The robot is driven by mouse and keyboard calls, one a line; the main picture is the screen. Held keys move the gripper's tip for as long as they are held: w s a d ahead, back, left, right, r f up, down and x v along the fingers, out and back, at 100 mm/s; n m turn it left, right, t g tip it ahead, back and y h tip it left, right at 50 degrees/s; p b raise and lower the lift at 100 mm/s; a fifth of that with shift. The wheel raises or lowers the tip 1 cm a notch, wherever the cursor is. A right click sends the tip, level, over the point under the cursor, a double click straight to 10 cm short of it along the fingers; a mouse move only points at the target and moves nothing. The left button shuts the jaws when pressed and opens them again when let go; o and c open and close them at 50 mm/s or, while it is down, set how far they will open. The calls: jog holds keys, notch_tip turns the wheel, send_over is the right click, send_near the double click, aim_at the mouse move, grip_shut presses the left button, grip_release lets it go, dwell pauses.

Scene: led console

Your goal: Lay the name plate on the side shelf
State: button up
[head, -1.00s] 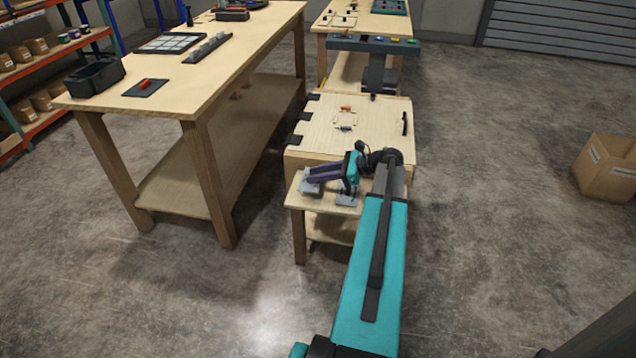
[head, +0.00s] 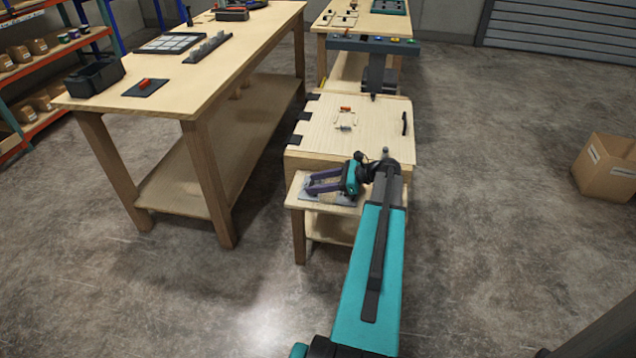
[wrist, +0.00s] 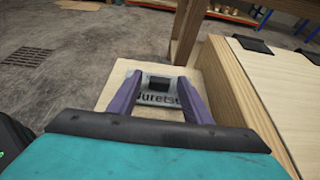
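The name plate (wrist: 158,101) is a pale plate with dark lettering, partly hidden, and a black block-shaped grip (wrist: 159,83) on it. It lies flat on the light wooden side shelf (head: 296,201), which also shows in the wrist view (wrist: 109,96). My gripper (head: 310,185) is low over the shelf, pointing left in the head view. In the wrist view its two purple fingers (wrist: 159,79) stand apart on either side of the grip, with gaps beside it. The fingers cover parts of the plate's sides.
A wooden cabinet top (head: 375,120) with black hinges and a handle (head: 404,123) rises directly behind the shelf. A long workbench (head: 190,75) stands to the left. A cardboard box (head: 606,167) sits on the floor at right. Floor around the shelf's front is clear.

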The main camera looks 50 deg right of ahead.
jog(key=shift+r, duration=0.15)
jog(key=v, duration=1.2)
jog(key=shift+r, duration=0.1)
dwell(0.9)
